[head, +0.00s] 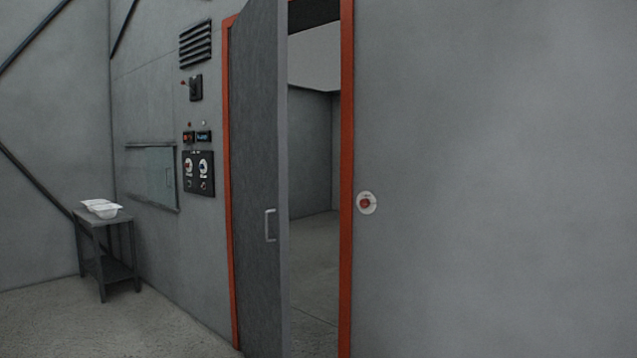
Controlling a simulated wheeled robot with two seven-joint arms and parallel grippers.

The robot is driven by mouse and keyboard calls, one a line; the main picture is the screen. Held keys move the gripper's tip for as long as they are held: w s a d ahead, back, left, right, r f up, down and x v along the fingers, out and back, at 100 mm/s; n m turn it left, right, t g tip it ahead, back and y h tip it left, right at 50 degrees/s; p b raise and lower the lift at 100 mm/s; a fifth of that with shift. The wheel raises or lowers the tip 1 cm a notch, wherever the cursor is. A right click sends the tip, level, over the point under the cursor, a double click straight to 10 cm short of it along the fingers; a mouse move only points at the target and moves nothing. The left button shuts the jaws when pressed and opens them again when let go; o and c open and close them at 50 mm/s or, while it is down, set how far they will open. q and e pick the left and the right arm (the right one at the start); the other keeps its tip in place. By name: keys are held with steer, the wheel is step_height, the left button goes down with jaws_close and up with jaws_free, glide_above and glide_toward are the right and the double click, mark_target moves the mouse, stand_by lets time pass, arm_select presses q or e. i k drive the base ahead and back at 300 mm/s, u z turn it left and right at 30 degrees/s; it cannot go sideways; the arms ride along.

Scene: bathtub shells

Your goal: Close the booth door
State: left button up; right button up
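The booth door (257,170) is a grey panel standing partly open in a red-orange frame (346,170). It is hinged at the left side of the frame and swings out toward my side. A light metal pull handle (270,226) sits on its face near the free edge. Through the gap between the door's free edge and the right post, the booth's interior (312,170) shows, with a grey wall and floor. Neither of my grippers is in the head view.
A control panel (198,173) and a vent (195,44) are on the wall left of the door. A small dark table (104,221) with white shells (101,208) stands at the far left. A red button (366,203) is right of the frame. The floor (165,325) before the left wall is clear.

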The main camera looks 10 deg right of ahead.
mark_target(259, 44)
steer(key=u, duration=0.35)
steer(key=i, duration=1.6)
steer(key=u, duration=0.25)
